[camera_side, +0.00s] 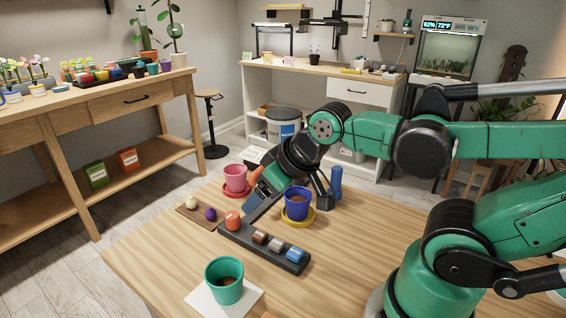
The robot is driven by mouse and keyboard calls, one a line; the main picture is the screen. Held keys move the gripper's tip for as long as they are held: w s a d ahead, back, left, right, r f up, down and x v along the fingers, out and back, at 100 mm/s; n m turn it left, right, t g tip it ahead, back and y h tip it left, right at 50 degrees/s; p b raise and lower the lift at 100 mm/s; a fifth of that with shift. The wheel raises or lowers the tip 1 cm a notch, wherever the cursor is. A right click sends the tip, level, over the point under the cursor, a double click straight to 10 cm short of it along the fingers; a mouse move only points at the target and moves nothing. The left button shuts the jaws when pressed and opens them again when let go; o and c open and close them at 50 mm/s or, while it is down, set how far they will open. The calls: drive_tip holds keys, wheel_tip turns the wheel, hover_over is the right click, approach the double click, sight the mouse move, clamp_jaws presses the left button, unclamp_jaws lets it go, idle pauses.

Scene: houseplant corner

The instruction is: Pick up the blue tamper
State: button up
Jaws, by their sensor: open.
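A blue upright cylinder (336,181), which looks like the blue tamper, stands on the table just right of a blue pot (298,205) with brown soil on a yellow saucer. Its lower end is partly hidden by my gripper. My gripper (287,211) is open and points down over the table. One finger reaches down left of the blue pot, the other comes down between the pot and the blue cylinder. I cannot tell whether either finger touches anything. A dark rack (235,236) in front holds small orange, brown, grey and blue pieces (295,253).
A pink pot (235,178) on a red saucer stands behind left. A teal pot (224,285) on white paper stands at the front. The table's left front is clear.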

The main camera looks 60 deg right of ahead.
drive_tip(key=shift+d, duration=0.1)
drive_tip(key=m+g+h, duration=0.1)
drive_tip(key=m+g, duration=0.5)
drive_tip(key=m, duration=1.8)
hover_over(338, 168)
drive_tip(key=w+a, duration=0.3)
drive_tip(key=a, duration=0.2)
wheel_tip(338, 168, down, 2)
drive_tip(key=f, duration=0.1)
drive_tip(key=s+d+m, duration=0.1)
drive_tip(key=m, duration=0.1)
drive_tip(key=d+f+m, duration=0.1)
drive_tip(key=d+m, duration=0.1)
drive_tip(key=s+d+f+m+g, duration=0.1)
drive_tip(key=m, duration=0.1)
drive_tip(key=shift+s+d+y, duration=0.35)
drive_tip(key=shift+y, duration=0.05)
drive_tip(key=shift+s+d+f+m, duration=0.1)
drive_tip(key=shift+d+f+m, duration=0.05)
drive_tip(key=shift+m, duration=0.15)
drive_tip(key=shift+f, duration=2.75)
